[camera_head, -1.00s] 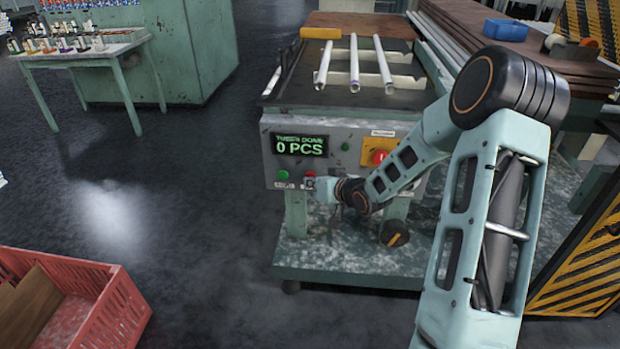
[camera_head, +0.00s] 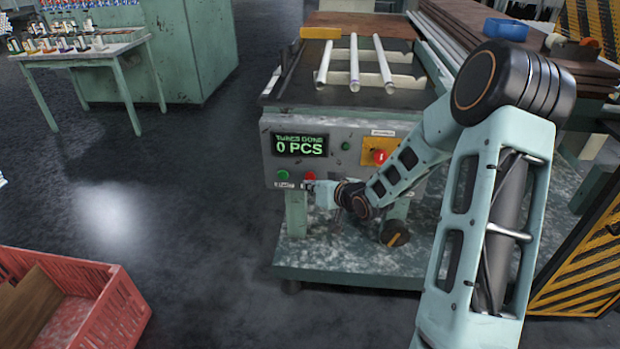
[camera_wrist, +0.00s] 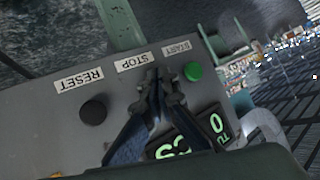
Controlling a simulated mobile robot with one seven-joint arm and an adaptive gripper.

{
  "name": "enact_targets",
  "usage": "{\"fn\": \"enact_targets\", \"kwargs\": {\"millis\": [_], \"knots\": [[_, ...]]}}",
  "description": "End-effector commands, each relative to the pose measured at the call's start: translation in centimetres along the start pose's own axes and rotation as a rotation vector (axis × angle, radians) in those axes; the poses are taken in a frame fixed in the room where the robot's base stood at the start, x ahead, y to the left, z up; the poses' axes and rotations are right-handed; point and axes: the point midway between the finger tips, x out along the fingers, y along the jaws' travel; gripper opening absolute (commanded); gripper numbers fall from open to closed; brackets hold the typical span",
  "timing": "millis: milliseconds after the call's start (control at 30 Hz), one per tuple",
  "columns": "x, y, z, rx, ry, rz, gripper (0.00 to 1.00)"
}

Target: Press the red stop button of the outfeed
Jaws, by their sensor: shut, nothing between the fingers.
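The outfeed's grey control panel (camera_head: 345,172) carries a green button (camera_head: 283,175) and a red button (camera_head: 309,176) side by side. In the wrist view, turned about, the panel shows RESET, STOP and START labels, a green START button (camera_wrist: 193,71) and a black RESET button (camera_wrist: 93,110). My gripper (camera_wrist: 156,80) is shut and empty, its fingertips at the STOP label (camera_wrist: 133,62). The fingers hide the red button in that view. In the head view my gripper (camera_head: 308,186) is just below the red button; I cannot tell whether they touch.
A lit display (camera_head: 300,145) reads 0 PCS. A red knob on a yellow plate (camera_head: 378,152) is at the panel's right, near my forearm. A red crate (camera_head: 100,300) stands front left. The floor left of the outfeed is clear.

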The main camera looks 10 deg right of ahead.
Motion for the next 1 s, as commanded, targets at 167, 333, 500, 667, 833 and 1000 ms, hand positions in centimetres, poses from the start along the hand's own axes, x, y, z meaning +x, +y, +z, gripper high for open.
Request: {"fn": "enact_targets", "kwargs": {"millis": [167,333,500,667,833,1000], "knots": [[-0.5,-0.3,0.4,-0.001,-0.001,0.0,0.0],[-1.6,-1.2,1.3,-0.001,-0.001,0.0,0.0],[-2.8,-2.0,2.1,0.0,-0.001,0.001,0.0],[-3.4,-2.5,2.5,-0.001,0.0,0.0,0.0],[-3.5,-2.5,2.5,0.0,0.0,0.0,0.0],[-3.5,-2.5,2.5,0.0,0.0,0.0,0.0]]}}
